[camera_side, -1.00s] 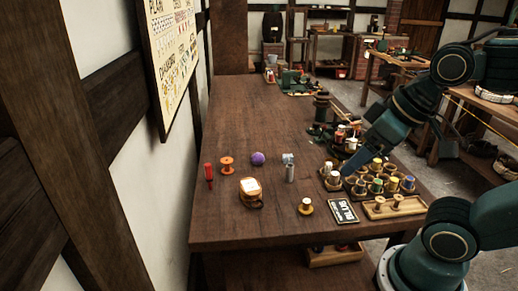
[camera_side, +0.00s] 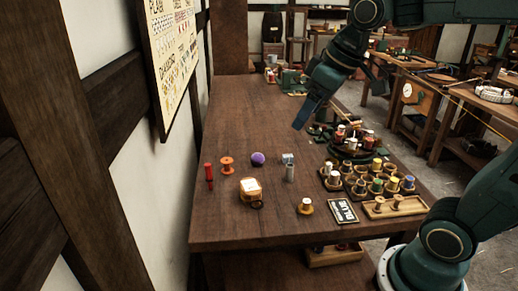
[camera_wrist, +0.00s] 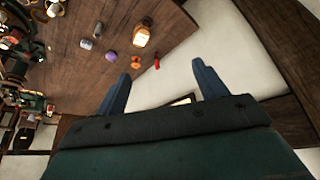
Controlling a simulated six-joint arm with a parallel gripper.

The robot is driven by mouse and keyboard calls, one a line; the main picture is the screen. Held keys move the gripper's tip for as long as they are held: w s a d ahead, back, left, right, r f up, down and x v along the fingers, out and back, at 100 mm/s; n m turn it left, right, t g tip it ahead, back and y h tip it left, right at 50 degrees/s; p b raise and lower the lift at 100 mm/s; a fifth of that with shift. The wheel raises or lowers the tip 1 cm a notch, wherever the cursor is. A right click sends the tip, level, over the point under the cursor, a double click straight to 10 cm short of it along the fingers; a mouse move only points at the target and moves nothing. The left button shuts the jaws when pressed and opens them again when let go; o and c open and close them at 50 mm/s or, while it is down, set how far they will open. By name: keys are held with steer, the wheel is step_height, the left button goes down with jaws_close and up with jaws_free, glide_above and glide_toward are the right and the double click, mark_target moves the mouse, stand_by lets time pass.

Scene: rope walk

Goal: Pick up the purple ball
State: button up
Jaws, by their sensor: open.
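The purple ball (camera_side: 258,158) sits on the wooden table, between an orange spool (camera_side: 227,165) and a small grey cylinder with a pale top (camera_side: 289,168). In the wrist view the purple ball (camera_wrist: 111,56) lies up and left of the fingers, beside the orange spool (camera_wrist: 136,65). My gripper (camera_side: 302,122) is above the table, to the right of the ball and apart from it. In the wrist view its two blue fingers (camera_wrist: 160,82) are spread apart with nothing between them.
A red tool (camera_side: 209,175) and a tan, white-topped block (camera_side: 250,190) stand near the ball. Trays of thread spools (camera_side: 380,186) and a dark sign (camera_side: 342,211) fill the table's right side. The table behind the ball is clear. A wall runs along the left.

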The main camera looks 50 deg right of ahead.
steer(key=w+d+f+n+g+y, duration=0.1)
steer(key=w+d+f+n, duration=0.15)
steer(key=w+d, duration=0.55)
steer(key=w+d+f+n, duration=0.1)
steer(key=w+d+f, duration=0.25)
steer(key=w, duration=0.85)
steer(key=w+d+f, duration=0.2)
steer(key=d+f, duration=0.3)
steer(key=w+d+f+n, duration=0.1)
steer(key=w+d+f, duration=0.2)
steer(key=d+f, duration=0.2)
steer(key=w+d+f+n+y, duration=0.1)
steer(key=w+d+f, duration=0.1)
steer(key=d+f, duration=0.3)
steer(key=shift+w+d+f+g, duration=0.3)
steer(key=shift+w+d+f, duration=0.1)
steer(key=shift+f, duration=0.35)
steer(key=shift+n, duration=0.25)
glide_above(260, 155)
steer(key=s+d, duration=0.2)
step_height(260, 155, down, 7)
steer(key=shift+w+a+f, duration=0.3)
steer(key=shift+w+f, duration=0.05)
steer(key=shift+f, duration=0.1)
steer(key=shift+f, duration=0.15)
